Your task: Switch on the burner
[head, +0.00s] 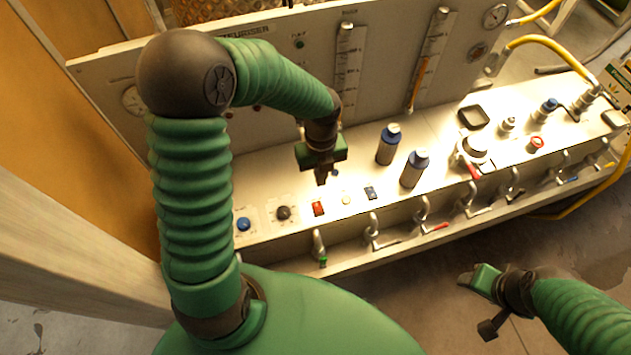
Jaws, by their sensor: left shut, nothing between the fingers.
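My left gripper (321,177) is shut and empty, pointing down over the panel's sloping top. Left of these are a black knob (283,213) and a blue button (243,224). I cannot read the labels, so which control belongs to the burner is unclear. My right gripper (464,279) hangs low at the right, in front of the panel and away from the controls; its finger opening is unclear.
Two blue-capped bottles (388,146) (414,169) stand on the panel right of the switches. Several lever valves (422,209) line the front edge. Sight gauges (347,70) rise on the back board. A yellow hose (545,41) runs at the right. The floor in front is clear.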

